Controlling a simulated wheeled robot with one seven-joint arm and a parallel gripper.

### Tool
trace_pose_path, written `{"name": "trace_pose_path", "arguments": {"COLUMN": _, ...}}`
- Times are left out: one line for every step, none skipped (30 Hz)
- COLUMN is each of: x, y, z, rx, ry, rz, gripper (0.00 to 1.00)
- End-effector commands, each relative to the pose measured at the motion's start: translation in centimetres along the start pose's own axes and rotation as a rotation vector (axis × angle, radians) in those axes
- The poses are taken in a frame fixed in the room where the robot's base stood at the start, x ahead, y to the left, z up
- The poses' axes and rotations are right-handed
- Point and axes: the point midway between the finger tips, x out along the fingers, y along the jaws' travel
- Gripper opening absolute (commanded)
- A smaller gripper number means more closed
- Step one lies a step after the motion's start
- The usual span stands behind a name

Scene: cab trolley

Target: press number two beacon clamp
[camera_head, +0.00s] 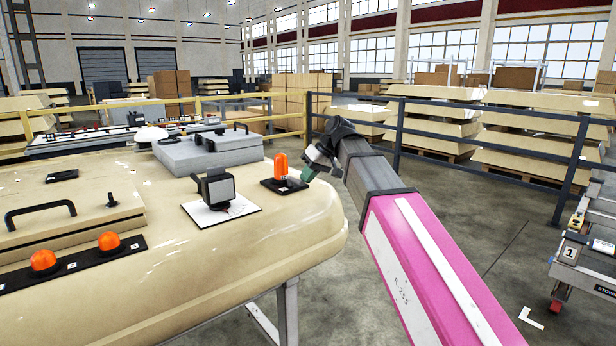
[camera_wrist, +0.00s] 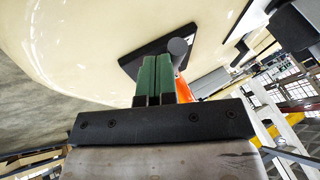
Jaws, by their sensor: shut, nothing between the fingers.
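An orange beacon (camera_head: 281,165) stands upright on a black plate (camera_head: 291,185) near the right end of the cream cab roof (camera_head: 250,235). My gripper (camera_head: 307,174) is at its right, low over the plate. In the wrist view the green fingers (camera_wrist: 154,72) are together and empty, in front of the black plate (camera_wrist: 140,62). A grey round knob (camera_wrist: 178,46), perhaps part of the clamp, shows just past the fingertips. The orange beacon (camera_wrist: 184,90) is partly hidden behind the fingers. I cannot tell whether the fingers touch the knob. No number two is readable.
Two orange beacons sit on a black strip (camera_head: 75,262) at the left. A dark box-shaped device (camera_head: 216,188) stands on a white plate left of my gripper. A grey hatch (camera_head: 208,150) lies behind. A trolley (camera_head: 585,265) marked 1 stands at the right, beyond open floor.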

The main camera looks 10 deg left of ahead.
Motion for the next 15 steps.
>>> {"name": "trace_pose_path", "arguments": {"x": 0.1, "y": -0.2, "z": 0.2, "rx": 0.015, "ry": 0.008, "rz": 0.007, "gripper": 0.00}}
{"name": "trace_pose_path", "arguments": {"x": 0.1, "y": -0.3, "z": 0.3, "rx": 0.027, "ry": 0.014, "rz": 0.013, "gripper": 0.00}}
{"name": "trace_pose_path", "arguments": {"x": 0.1, "y": -0.5, "z": 0.3, "rx": 0.045, "ry": 0.023, "rz": 0.021, "gripper": 0.00}}
{"name": "trace_pose_path", "arguments": {"x": 0.2, "y": -0.6, "z": 0.4, "rx": 0.061, "ry": 0.030, "rz": 0.028, "gripper": 0.00}}
{"name": "trace_pose_path", "arguments": {"x": 0.2, "y": -0.7, "z": 0.5, "rx": 0.078, "ry": 0.039, "rz": 0.037, "gripper": 0.00}}
{"name": "trace_pose_path", "arguments": {"x": 0.2, "y": -0.9, "z": 0.6, "rx": 0.103, "ry": 0.050, "rz": 0.048, "gripper": 0.00}}
{"name": "trace_pose_path", "arguments": {"x": 0.3, "y": -1.1, "z": 0.6, "rx": 0.123, "ry": 0.061, "rz": 0.058, "gripper": 0.00}}
{"name": "trace_pose_path", "arguments": {"x": 0.4, "y": -1.2, "z": 0.7, "rx": 0.146, "ry": 0.072, "rz": 0.068, "gripper": 0.00}}
{"name": "trace_pose_path", "arguments": {"x": 0.5, "y": -1.5, "z": 0.8, "rx": 0.177, "ry": 0.086, "rz": 0.083, "gripper": 0.00}}
{"name": "trace_pose_path", "arguments": {"x": 0.6, "y": -1.7, "z": 0.8, "rx": 0.201, "ry": 0.098, "rz": 0.094, "gripper": 0.00}}
{"name": "trace_pose_path", "arguments": {"x": 0.6, "y": -1.8, "z": 0.8, "rx": 0.225, "ry": 0.108, "rz": 0.105, "gripper": 0.00}}
{"name": "trace_pose_path", "arguments": {"x": 0.7, "y": -2.0, "z": 0.8, "rx": 0.256, "ry": 0.124, "rz": 0.120, "gripper": 0.00}}
{"name": "trace_pose_path", "arguments": {"x": 0.8, "y": -2.2, "z": 0.9, "rx": 0.281, "ry": 0.135, "rz": 0.131, "gripper": 0.00}}
{"name": "trace_pose_path", "arguments": {"x": 0.8, "y": -2.3, "z": 0.8, "rx": 0.304, "ry": 0.147, "rz": 0.143, "gripper": 0.00}}
{"name": "trace_pose_path", "arguments": {"x": 0.9, "y": -2.6, "z": 0.8, "rx": 0.335, "ry": 0.161, "rz": 0.156, "gripper": 0.00}}
